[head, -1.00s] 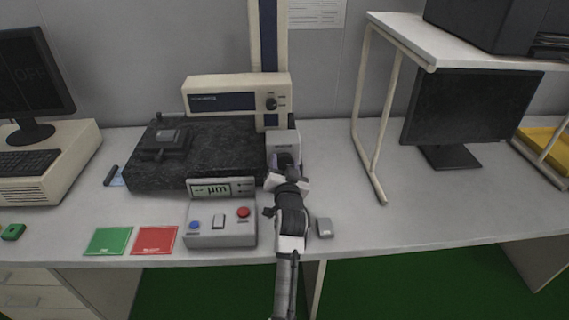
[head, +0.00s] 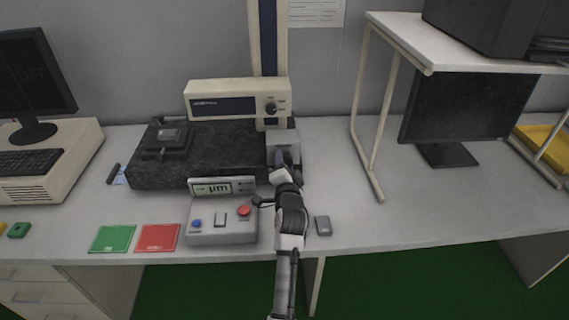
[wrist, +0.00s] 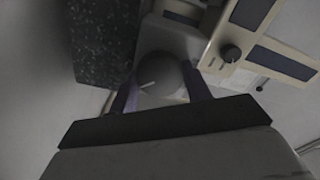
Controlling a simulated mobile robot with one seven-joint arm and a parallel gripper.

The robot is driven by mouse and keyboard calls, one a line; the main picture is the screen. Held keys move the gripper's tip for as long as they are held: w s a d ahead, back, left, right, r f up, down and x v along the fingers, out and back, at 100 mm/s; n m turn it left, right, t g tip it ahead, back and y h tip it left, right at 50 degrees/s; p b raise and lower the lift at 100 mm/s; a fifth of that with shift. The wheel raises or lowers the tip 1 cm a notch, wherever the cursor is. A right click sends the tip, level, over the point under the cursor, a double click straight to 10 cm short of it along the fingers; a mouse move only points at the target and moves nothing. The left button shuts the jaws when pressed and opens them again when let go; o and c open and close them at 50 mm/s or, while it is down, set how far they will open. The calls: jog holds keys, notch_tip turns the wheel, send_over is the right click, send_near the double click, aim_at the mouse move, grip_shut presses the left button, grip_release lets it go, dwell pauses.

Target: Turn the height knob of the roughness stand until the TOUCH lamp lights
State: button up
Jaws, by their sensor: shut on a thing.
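The roughness stand has a dark granite base (head: 215,160), a tall column (head: 264,50) and a cream drive unit (head: 235,98) with a small black dial (head: 270,108). The round grey height knob (wrist: 158,76) with a white index line sits on the pale housing (head: 283,140) at the base's right end. My gripper (wrist: 165,92) has its fingers on both sides of this knob, shut on it. In the head view my arm hides the knob. The display (head: 222,187) reads "µm" with small dashes. I cannot make out a lit TOUCH lamp.
A control box (head: 222,228) with blue and red buttons stands left of my arm. Green (head: 113,238) and red (head: 158,238) cards lie farther left. A small grey block (head: 323,225) lies close right of my arm. A shelf frame (head: 372,170) stands right.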

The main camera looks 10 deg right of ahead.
dwell(0.4)
jog(key=o, duration=1)
jog(key=shift+s+a+b, duration=0.2)
jog(key=shift+s+b, duration=0.35)
jog(key=shift+s, duration=1.75)
jog(key=shift+s+a+b, duration=0.25)
jog(key=shift+s+b, duration=0.3)
jog(key=shift+s, duration=1.75)
jog(key=shift+s+a+b, duration=0.2)
jog(key=shift+s+b, duration=0.35)
jog(key=shift+s, duration=1.75)
